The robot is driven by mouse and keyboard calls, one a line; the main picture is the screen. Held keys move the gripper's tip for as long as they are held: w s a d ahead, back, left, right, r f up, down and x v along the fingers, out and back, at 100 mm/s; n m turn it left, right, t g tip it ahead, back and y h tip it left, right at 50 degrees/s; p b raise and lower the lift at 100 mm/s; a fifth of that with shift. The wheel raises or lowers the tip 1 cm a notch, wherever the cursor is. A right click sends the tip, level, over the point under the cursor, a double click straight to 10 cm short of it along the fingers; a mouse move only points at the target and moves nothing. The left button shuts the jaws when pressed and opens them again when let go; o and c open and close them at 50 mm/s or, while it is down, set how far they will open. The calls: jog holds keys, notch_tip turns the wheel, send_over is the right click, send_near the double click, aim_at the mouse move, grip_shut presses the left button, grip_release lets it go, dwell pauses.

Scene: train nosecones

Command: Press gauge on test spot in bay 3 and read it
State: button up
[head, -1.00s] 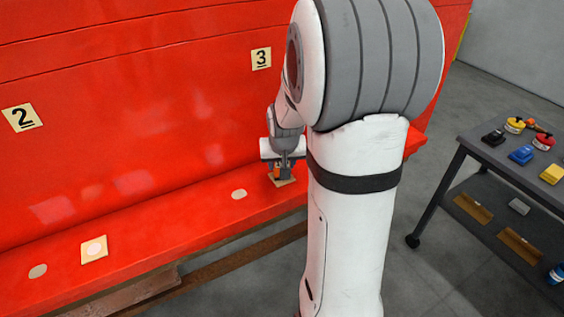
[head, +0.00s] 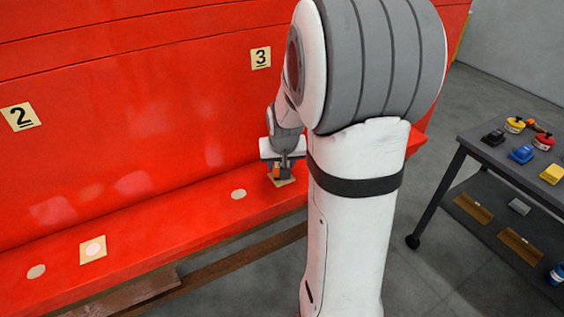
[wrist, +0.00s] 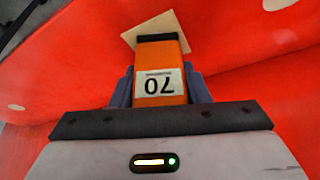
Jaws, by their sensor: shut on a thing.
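The gauge (wrist: 160,60) is an orange block with a black end and a white display. The display shows 70, upside down in the wrist view. My gripper (wrist: 161,88) is shut on the gauge, a dark finger on each side. In the head view the gauge (head: 277,172) is small and partly hidden by my gripper (head: 283,166). It stands at a tan square test patch (wrist: 128,38) on the red ledge below the label 3 (head: 261,58). The black end overlaps the patch; its contact face is hidden.
A label 2 (head: 20,116) and another tan patch with a pale spot (head: 93,249) are to the left. A bare pale round spot (head: 238,194) lies on the ledge (head: 190,225). A dark cart (head: 478,147) with several coloured tools stands at the right, with grey floor between.

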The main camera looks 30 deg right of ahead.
jog(key=shift+r+p, duration=2.15)
jog(key=shift+r, duration=1.35)
jog(key=shift+f, duration=0.1)
